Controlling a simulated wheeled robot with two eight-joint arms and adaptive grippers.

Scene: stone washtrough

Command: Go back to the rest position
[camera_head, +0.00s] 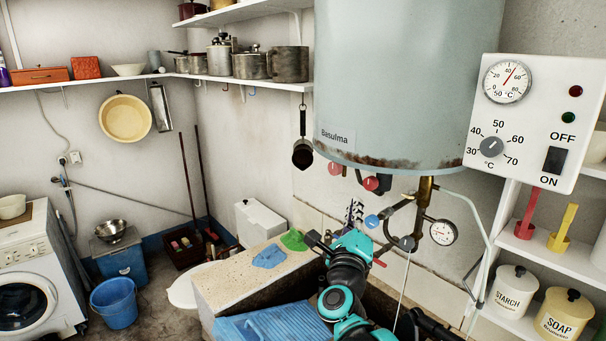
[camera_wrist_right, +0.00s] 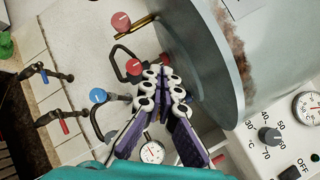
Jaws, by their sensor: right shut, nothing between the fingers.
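My right gripper (camera_head: 355,212) is raised over the stone trough, below the water heater (camera_head: 410,85). Its purple and white fingers also show in the wrist view (camera_wrist_right: 165,82), where they are shut with nothing between them. In that view the fingertips appear close to the heater's rusty lower rim and the red knob (camera_wrist_right: 133,67); I cannot tell whether they touch. My right arm's black and teal links hide part of the trough. My left gripper is not in view.
Red and blue valve knobs (camera_head: 371,222) and a pressure gauge (camera_head: 442,232) crowd the space around the right gripper. The control panel (camera_head: 535,120) juts out at the right. A blue ribbed board (camera_head: 270,328) and a blue cloth (camera_head: 269,256) lie at the trough (camera_head: 222,285).

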